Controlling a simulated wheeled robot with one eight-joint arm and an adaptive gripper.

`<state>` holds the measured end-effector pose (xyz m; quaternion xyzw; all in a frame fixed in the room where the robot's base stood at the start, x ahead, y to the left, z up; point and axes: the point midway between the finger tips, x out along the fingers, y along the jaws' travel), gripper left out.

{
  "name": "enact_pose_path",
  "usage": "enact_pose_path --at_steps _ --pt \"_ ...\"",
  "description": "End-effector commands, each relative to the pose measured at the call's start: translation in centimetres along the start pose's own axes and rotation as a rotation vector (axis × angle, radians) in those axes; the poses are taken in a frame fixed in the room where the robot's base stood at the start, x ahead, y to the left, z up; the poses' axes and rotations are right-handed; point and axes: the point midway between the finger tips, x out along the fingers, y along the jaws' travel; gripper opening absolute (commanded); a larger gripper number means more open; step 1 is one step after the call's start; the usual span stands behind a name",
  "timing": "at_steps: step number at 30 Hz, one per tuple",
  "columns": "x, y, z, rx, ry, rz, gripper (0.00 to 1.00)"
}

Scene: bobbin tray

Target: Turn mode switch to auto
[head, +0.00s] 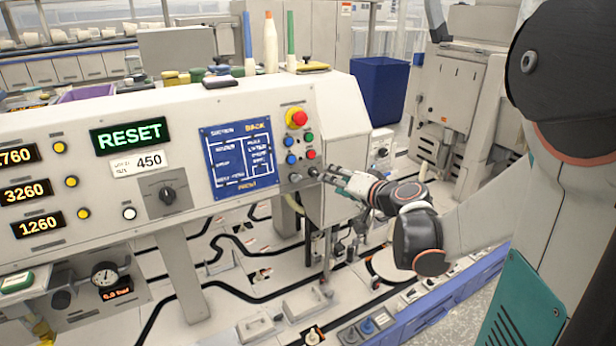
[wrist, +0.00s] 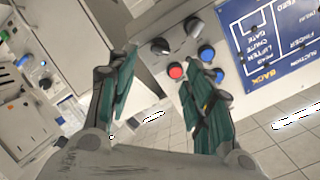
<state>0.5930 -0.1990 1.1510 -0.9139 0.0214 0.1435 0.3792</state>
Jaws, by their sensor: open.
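Two small dark rotary knobs sit at the lower right of the grey control panel: a left knob (head: 295,178) and a right knob (head: 313,171). The wrist view shows both at the top, the right one (wrist: 160,46) and the left one (wrist: 193,27). No label is readable, so I cannot tell which is the mode switch. A larger black rotary knob (head: 167,194) is on the panel's left half. My gripper (head: 328,176) is close to the right small knob in the head view. In the wrist view its green fingers (wrist: 158,78) are spread, with nothing between them.
A red button (wrist: 176,71) and blue buttons (wrist: 206,53) are close to the fingers. A red emergency stop (head: 298,117) is above, and a blue diagram plate (head: 240,158) is to the left. Under the panel is a machine bed (head: 230,285) with black tracks.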

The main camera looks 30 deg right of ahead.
Motion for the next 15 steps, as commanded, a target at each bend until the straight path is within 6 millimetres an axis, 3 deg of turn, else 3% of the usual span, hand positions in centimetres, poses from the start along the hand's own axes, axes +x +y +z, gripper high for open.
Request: enact_pose_path --at_steps 6,15 --pt "4.5 0.1 0.2 -0.002 -0.002 -0.002 0.47" --pt "8.4 0.0 0.1 -0.001 -0.001 -0.001 0.47"
